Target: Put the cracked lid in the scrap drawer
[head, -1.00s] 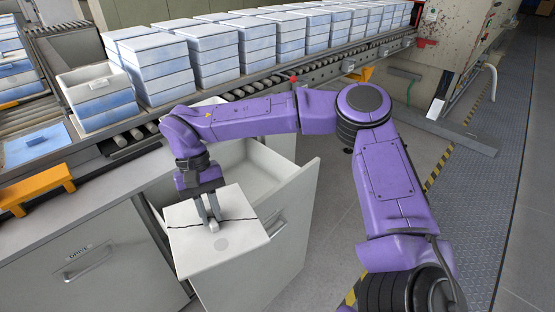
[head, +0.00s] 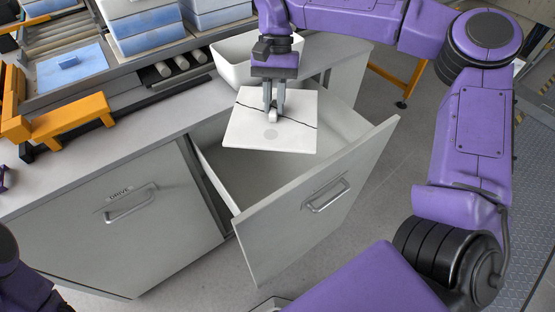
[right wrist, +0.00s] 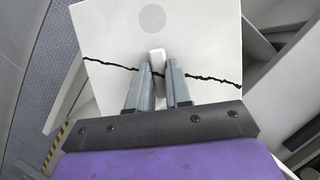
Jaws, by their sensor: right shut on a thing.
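The cracked lid (head: 270,134) is a white square plate with a dark crack line across it and a pale grey round mark. My right gripper (head: 273,112) is shut on the lid's small knob and holds it up over the open drawer (head: 237,180). In the right wrist view the fingers (right wrist: 157,80) close on the white knob (right wrist: 156,62), and the crack (right wrist: 205,77) runs to both sides. The drawer is pulled out, with a handle on its front (head: 325,205); the part of its inside that shows looks empty. My left gripper is not in view.
A white bin (head: 232,62) stands behind the drawer, partly hidden by the arm. A shut drawer labelled DRIVE (head: 125,215) is to the left. Orange brackets (head: 65,118), a blue lid (head: 68,62) and stacked blue-white boxes (head: 135,25) are on the counter and conveyor.

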